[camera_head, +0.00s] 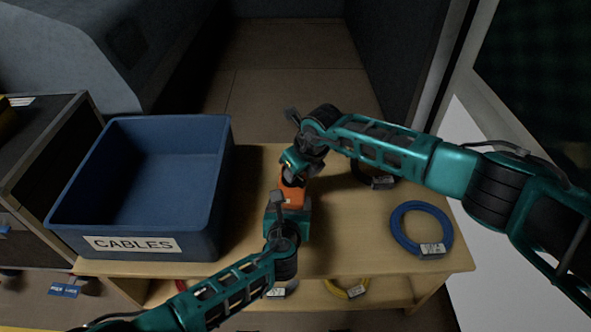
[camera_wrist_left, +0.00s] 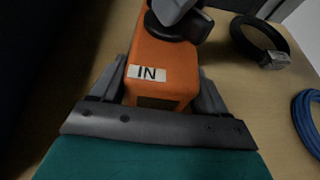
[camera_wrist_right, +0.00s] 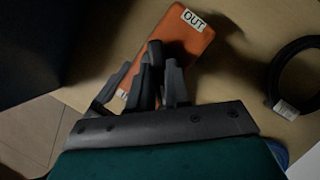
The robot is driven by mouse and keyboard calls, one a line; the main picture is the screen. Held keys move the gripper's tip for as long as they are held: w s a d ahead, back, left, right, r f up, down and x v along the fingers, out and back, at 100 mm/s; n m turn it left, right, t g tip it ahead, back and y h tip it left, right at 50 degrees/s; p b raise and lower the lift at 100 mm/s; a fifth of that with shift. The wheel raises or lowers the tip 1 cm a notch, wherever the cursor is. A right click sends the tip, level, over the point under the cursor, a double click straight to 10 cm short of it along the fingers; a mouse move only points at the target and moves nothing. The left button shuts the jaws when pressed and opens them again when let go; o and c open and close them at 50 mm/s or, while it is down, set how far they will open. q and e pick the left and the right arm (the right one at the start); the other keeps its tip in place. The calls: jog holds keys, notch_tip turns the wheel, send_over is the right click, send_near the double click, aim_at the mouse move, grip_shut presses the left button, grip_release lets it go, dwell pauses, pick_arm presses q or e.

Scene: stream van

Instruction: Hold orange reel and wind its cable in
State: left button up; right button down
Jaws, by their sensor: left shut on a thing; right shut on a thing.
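The orange reel (camera_head: 292,193) is on the wooden table, right of the blue crate. Its orange body, labelled IN, fills the left wrist view (camera_wrist_left: 158,52); an OUT label shows on it in the right wrist view (camera_wrist_right: 198,42). My left gripper (camera_head: 284,203) is shut on the near end of the reel's body, a finger on each side. My right gripper (camera_head: 294,166) comes in from the right above the far part of the reel. It is shut on the reel's dark crank knob (camera_wrist_right: 153,54). The cable is not clearly visible.
The blue CABLES crate (camera_head: 219,193) stands at the left of the table (camera_head: 340,235). A blue cable coil (camera_head: 396,228) lies at the right, and a black coil (camera_head: 360,178) lies partly under my right arm. A yellow coil (camera_head: 333,289) is on the lower shelf.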

jog(key=m, duration=0.1)
jog(key=m+h, duration=0.1)
jog(key=m, duration=0.2)
jog(key=shift+s+a+m+t+h, duration=0.15)
jog(key=shift+a+m+t+h, duration=0.15)
jog(key=shift+m+t, duration=0.1)
jog(key=m, duration=0.1)
jog(key=m+h, duration=0.1)
jog(key=m, duration=0.2)
jog(key=shift+a+m+h, duration=0.25)
jog(key=shift+m+h, duration=0.15)
jog(key=shift+m, duration=0.3)
jog(key=c, duration=1.1)
grip_release()
jog(key=shift+o, duration=0.2)
jog(key=v, duration=1.2)
jog(key=shift+a, duration=0.1)
